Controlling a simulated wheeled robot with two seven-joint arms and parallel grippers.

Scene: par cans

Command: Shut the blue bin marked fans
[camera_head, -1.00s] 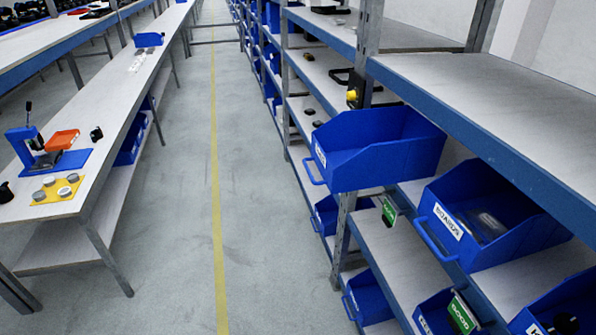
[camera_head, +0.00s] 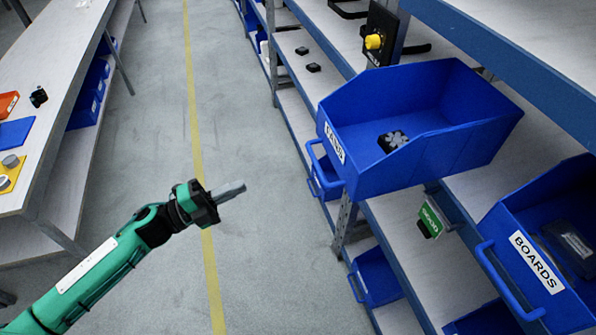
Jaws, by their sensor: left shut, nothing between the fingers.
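The blue bin marked fans (camera_head: 440,150) is pulled out from its shelf over the aisle, in the middle right of the head view. Its white FANS label (camera_head: 335,143) and a blue handle (camera_head: 322,160) are on the front. A dark fan (camera_head: 392,141) lies inside it. My left gripper (camera_head: 232,191) is shut and empty over the aisle, left of the bin and apart from it, pointing right towards its front. My right gripper is not in view.
A blue bin marked BOARDS (camera_head: 500,232) sits at the lower right, with its handle sticking out. A yellow knob on a dark box (camera_head: 374,42) is behind the fans bin. A workbench (camera_head: 60,90) stands at left. The aisle floor (camera_head: 260,270) is clear.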

